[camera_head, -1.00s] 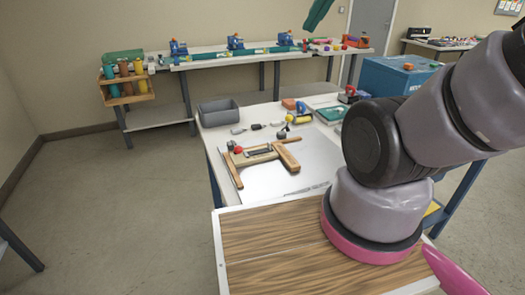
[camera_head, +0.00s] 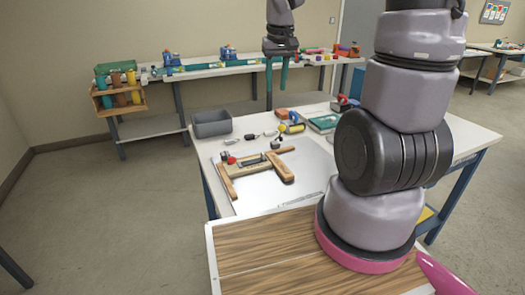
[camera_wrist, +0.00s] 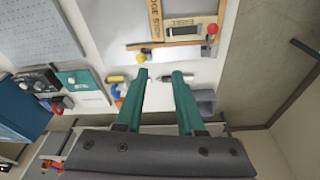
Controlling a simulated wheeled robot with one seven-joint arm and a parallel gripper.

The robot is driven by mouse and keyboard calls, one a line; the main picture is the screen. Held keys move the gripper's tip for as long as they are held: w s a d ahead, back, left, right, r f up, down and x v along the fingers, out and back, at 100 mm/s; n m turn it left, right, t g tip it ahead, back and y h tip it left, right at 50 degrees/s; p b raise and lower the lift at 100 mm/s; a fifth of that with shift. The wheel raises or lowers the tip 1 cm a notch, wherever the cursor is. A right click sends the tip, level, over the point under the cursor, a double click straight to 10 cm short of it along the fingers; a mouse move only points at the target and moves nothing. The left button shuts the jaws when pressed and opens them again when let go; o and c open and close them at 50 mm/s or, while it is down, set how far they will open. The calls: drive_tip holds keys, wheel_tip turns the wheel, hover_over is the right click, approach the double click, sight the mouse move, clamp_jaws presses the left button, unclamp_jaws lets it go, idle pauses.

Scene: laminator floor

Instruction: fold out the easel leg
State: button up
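The easel (camera_head: 268,160) is a flat wooden assembly lying on a pale sheet on the white table, with a dark slot and wooden bars. A red ball (camera_head: 231,160) is at its left side. In the wrist view the easel board (camera_wrist: 185,18) is at the top edge, partly cut off, with printed lettering; the red ball (camera_wrist: 212,29) is beside it. Which bar is the leg I cannot tell. My gripper (camera_head: 276,100) hangs fingers down, high beyond the easel. Its two green fingers (camera_wrist: 160,73) are apart with nothing between them.
A grey bin (camera_head: 211,124), a yellow roll (camera_head: 292,128) and small tools lie behind the easel. A teal box (camera_head: 323,123) is farther right. A wood-topped surface (camera_head: 270,255) is in front. A long bench (camera_head: 200,72) stands at the back wall.

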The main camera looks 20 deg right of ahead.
drive_tip(key=w+a+f, duration=0.1)
drive_tip(key=f, duration=0.7)
drive_tip(key=w+f+n+g, duration=0.1)
drive_tip(key=w+f, duration=0.1)
drive_tip(key=f, duration=0.6)
drive_tip(key=w+a+f+n+g, duration=0.1)
drive_tip(key=f, duration=0.8)
drive_tip(key=shift+w+a+f, duration=0.1)
drive_tip(key=shift+w+a, duration=0.2)
drive_tip(key=shift+a, duration=0.05)
clamp_jaws()
